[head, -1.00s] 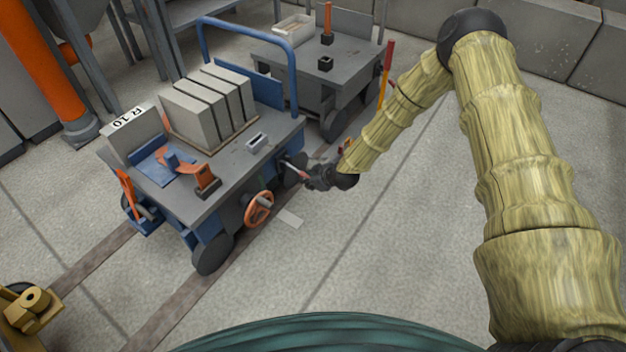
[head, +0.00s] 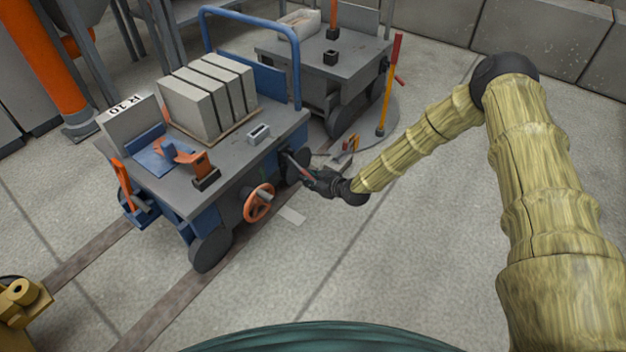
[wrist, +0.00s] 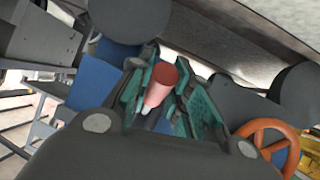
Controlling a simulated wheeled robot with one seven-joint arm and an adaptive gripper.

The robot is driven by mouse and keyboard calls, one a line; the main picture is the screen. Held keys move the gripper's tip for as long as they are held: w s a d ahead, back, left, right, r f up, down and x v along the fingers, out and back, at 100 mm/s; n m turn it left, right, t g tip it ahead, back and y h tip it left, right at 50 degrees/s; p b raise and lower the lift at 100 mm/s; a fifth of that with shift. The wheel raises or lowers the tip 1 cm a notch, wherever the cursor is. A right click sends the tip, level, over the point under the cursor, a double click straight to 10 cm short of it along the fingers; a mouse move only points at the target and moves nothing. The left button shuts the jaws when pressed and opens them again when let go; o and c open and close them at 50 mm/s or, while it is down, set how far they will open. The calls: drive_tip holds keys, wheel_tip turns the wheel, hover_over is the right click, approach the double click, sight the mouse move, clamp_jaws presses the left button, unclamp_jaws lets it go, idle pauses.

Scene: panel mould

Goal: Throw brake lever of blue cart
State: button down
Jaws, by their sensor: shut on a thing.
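The blue cart (head: 185,200) stands on floor rails at the left in the head view. Its brake lever (head: 299,167) sticks out from the side near the rear wheel, with a reddish grip. In the wrist view the lever's red grip (wrist: 161,88) lies between the green-padded fingers. My gripper (head: 313,181) is shut on the lever at the cart's side; in the wrist view my gripper (wrist: 160,95) shows its fingers on both sides of the grip. The lever's lower end is hidden by the gripper and the cart.
An orange handwheel (head: 259,203) is close by on the cart's side; it also shows in the wrist view (wrist: 268,142). A grey cart (head: 330,65) stands behind. A red and yellow upright lever (head: 390,85) rises from a floor disc. The floor at right is open.

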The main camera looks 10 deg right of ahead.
drive_tip(key=c, duration=1.3)
unclamp_jaws()
drive_tip(key=v, duration=1.2)
drive_tip(key=shift+f, duration=0.1)
